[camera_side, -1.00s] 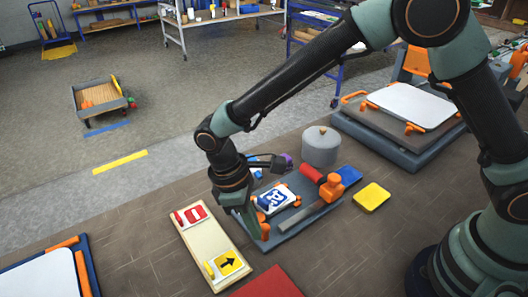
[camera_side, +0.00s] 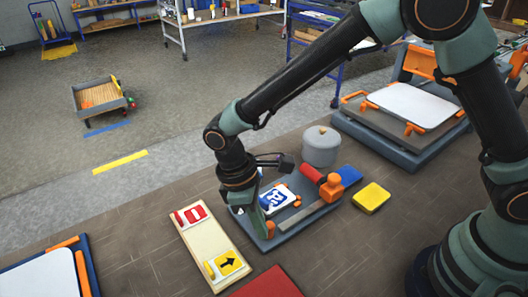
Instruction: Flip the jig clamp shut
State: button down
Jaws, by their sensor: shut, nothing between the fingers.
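The jig is a blue-grey plate (camera_side: 292,227) on the bench, holding a blue and white sign (camera_side: 280,197) among small orange stops. At its right side is the clamp, with an orange block (camera_side: 331,188), a red handle (camera_side: 312,173) and a long grey bar (camera_side: 309,214) lying low along the plate. I cannot tell from this view whether the clamp is fully open. My gripper (camera_side: 262,232) points down at the jig's left front edge, left of the sign and apart from the clamp. It is shut and empty. My wrist hides the jig's left part.
A wooden board (camera_side: 199,243) with a red sign (camera_side: 191,215) and a yellow arrow sign (camera_side: 228,263) lies left of the jig. A grey cylinder (camera_side: 321,147) stands behind. A blue block (camera_side: 348,175) and a yellow block (camera_side: 371,197) lie right. A red mat (camera_side: 268,284) lies in front.

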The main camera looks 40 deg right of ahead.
jog(key=shift+s+a+r, duration=0.1)
jog(key=shift+a, duration=0.4)
jog(key=a, duration=0.3)
jog(key=shift+s+r, duration=0.25)
jog(key=shift+r, duration=0.1)
jog(key=s+a+v, duration=0.1)
jog(key=s+v, duration=0.1)
jog(key=v, duration=0.7)
jog(key=shift+s+r, duration=0.2)
jog(key=shift+r, duration=0.35)
